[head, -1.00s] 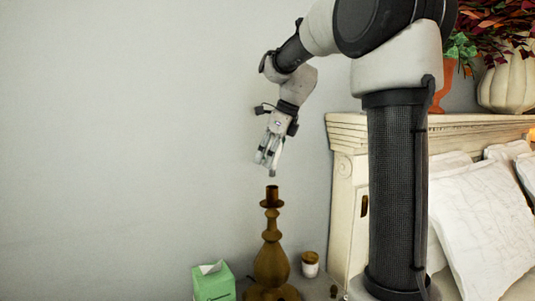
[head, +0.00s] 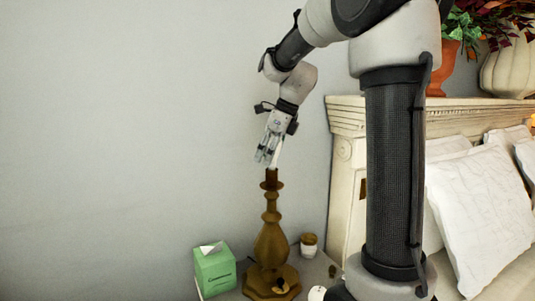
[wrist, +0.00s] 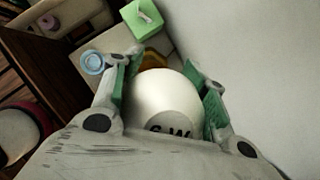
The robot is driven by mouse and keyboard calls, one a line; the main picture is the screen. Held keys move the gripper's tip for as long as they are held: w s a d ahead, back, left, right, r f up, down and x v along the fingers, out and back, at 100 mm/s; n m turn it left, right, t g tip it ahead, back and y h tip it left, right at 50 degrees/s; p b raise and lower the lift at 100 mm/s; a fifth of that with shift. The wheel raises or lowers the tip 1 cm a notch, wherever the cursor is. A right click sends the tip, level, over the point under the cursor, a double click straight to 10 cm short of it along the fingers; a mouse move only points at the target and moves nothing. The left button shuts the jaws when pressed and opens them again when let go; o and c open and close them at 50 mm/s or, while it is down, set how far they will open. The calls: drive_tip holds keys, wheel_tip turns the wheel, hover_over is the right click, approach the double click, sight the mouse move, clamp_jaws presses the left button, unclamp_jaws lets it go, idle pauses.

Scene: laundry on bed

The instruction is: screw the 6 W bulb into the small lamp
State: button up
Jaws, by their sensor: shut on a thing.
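The small lamp (head: 271,240) is a brown turned base with an upright socket on top, standing on the nightstand. My gripper (head: 269,158) is directly above the socket, pointing down at a slight tilt. In the wrist view, my gripper (wrist: 162,100) is shut on a white round bulb (wrist: 163,95) marked "6 W", partly cut off at the lower edge by the gripper body. The bulb's lower end is hidden there, and in the head view the fingers mostly cover it. Whether the bulb touches the socket I cannot tell.
A green tissue box (head: 214,272) stands left of the lamp. A small white jar with a brown lid (head: 308,245) stands to its right. The headboard (head: 345,150) and white pillows (head: 490,205) are further right. The wall side at left is clear.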

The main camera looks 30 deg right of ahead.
drive_tip(key=shift+f, duration=0.3)
drive_tip(key=shift+c, duration=0.2)
drive_tip(key=o, duration=1.2)
drive_tip(key=shift+c, duration=0.2)
drive_tip(key=v, duration=1.2)
drive_tip(key=shift+a, duration=0.1)
